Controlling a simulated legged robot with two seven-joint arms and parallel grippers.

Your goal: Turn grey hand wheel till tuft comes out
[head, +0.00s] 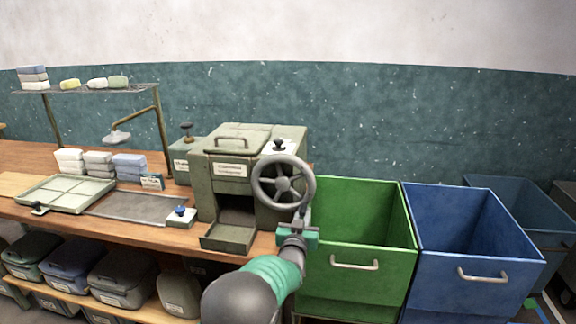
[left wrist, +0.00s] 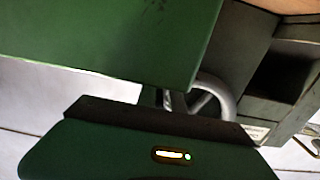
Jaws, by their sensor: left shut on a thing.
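The grey hand wheel (head: 283,184) is on the front right of an olive-green machine (head: 222,172). My left gripper (head: 301,214) is at the wheel's lower right edge, shut on it; the fingertips are small and partly hidden. In the left wrist view the curved grey rim of the wheel (left wrist: 229,99) shows beyond the dark edge of my gripper, and the grip itself is hidden. The machine's opening and its front tray (head: 228,238) show no tuft. My right gripper is not in view.
A green bin (head: 356,265) stands close to the right of my left gripper, with a blue bin (head: 475,275) beyond it. The wooden bench (head: 120,220) carries a divided tray (head: 65,193), stacked pale blocks (head: 98,160) and a small blue-knobbed block (head: 181,217).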

